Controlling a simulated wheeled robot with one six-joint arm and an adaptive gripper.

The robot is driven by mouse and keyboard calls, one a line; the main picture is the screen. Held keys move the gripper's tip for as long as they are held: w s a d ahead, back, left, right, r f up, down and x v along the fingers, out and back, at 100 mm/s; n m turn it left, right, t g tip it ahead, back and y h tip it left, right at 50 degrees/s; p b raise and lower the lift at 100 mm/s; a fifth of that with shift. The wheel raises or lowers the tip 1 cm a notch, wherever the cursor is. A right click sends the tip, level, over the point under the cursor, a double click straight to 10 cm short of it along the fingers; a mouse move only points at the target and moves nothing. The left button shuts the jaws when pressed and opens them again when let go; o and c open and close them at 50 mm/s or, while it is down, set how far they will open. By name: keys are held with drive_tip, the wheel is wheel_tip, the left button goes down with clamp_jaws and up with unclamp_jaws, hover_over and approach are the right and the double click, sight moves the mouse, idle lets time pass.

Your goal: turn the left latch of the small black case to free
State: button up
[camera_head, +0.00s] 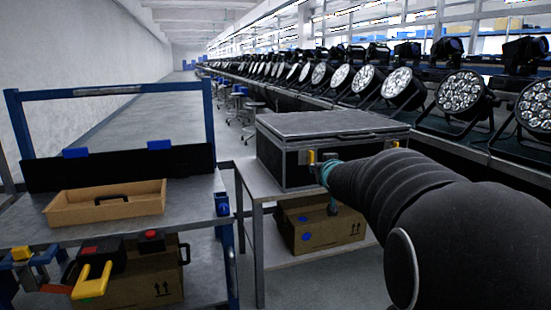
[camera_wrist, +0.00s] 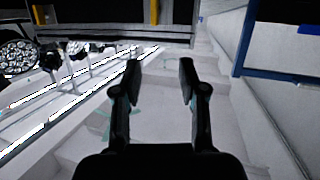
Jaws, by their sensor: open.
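The small black case (camera_head: 330,125) stands shut on a grey table. Its left latch (camera_head: 311,157) is a yellow upright piece on the front face, and the right latch (camera_head: 395,144) is yellow near the right end. My arm reaches to the case front and hides part of it and my gripper in the head view. The wrist view looks upside down. There, my gripper (camera_wrist: 160,70) is open and empty, its fingers apart. The left latch (camera_wrist: 154,12) shows upright at the top, beyond the gap between the fingertips, and the right latch (camera_wrist: 39,14) farther left.
A cardboard box (camera_head: 335,228) sits on the shelf below the case. A trolley at left holds an open cardboard tray (camera_head: 105,203) and has a blue frame (camera_head: 209,110). Rows of par cans (camera_head: 463,93) line the bench behind.

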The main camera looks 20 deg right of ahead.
sight(313, 156)
drive_tip(key=w+d+f+n+t+y+b, duration=0.1)
drive_tip(key=w+d+f+n+t+y, duration=0.25)
drive_tip(key=w+d, duration=0.6)
drive_tip(key=shift+m+y, duration=0.35)
drive_tip(key=shift+m, duration=0.2)
drive_tip(key=w, duration=0.5)
drive_tip(key=w+a+f+p, duration=0.1)
drive_tip(key=w, duration=0.4)
drive_tip(key=w+a, duration=0.1)
drive_tip(key=w, duration=0.4)
drive_tip(key=shift+a+f+p, duration=0.15)
drive_tip(key=shift+f+p, duration=0.15)
drive_tip(key=shift+f, duration=0.05)
clamp_jaws()
